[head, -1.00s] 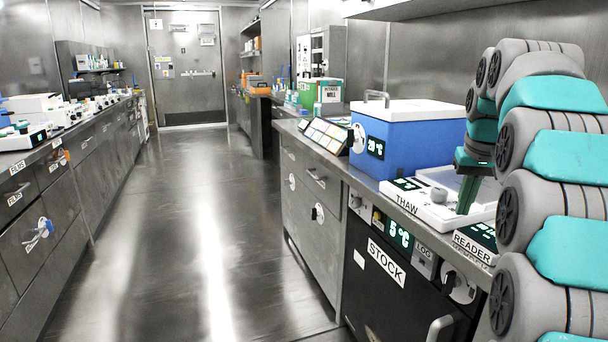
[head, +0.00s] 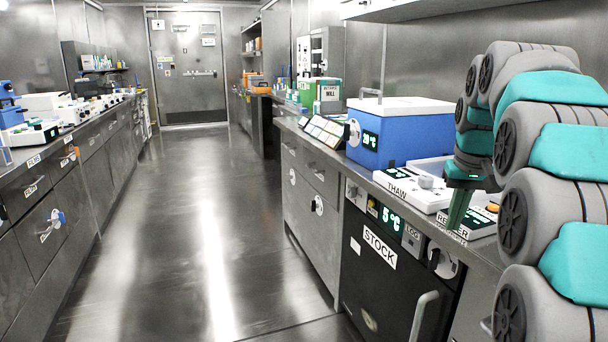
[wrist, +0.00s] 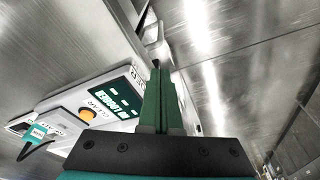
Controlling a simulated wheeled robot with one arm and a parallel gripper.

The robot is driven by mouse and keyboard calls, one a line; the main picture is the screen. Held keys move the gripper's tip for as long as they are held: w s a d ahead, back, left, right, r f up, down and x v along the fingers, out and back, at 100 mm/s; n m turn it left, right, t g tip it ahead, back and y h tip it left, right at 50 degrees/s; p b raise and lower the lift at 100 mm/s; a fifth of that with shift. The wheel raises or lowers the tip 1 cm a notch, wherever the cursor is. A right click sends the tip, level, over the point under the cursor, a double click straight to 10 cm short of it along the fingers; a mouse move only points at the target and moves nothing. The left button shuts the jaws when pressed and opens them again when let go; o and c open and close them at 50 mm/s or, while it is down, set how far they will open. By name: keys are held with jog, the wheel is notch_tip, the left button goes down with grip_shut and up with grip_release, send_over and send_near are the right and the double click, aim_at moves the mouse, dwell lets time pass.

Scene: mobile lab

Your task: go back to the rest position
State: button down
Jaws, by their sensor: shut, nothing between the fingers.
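My arm is folded up along the right side of the head view. My gripper (head: 457,212) hangs from it with its green fingers pointing down, in front of the bench devices labelled THAW (head: 400,186) and READER (head: 470,226). In the wrist view the two green fingers of my gripper (wrist: 158,72) lie together with nothing between them. Beside them at the left is a white device (wrist: 85,112) with a lit green display and an orange button.
A blue box with a white lid (head: 400,135) stands on the right bench. Below is a black STOCK cabinet (head: 385,275) with a handle. A left bench (head: 60,185) carries instruments. The aisle floor (head: 200,230) between is clear up to a closed door (head: 188,75).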

jog(key=s+a+f+g, duration=0.1)
jog(key=s+a+f, duration=0.4)
jog(key=s, duration=0.6)
jog(key=s+a+f+n+g, duration=0.1)
jog(key=s+a+f, duration=0.3)
jog(key=s+f, duration=0.5)
jog(key=s+a+f+g, duration=0.2)
jog(key=s+a+f, duration=0.3)
jog(key=s, duration=1)
notch_tip(320, 180, down, 3)
jog(key=shift+a+r+n, duration=0.15)
jog(key=shift+a+n, duration=0.15)
jog(key=shift+n, duration=0.1)
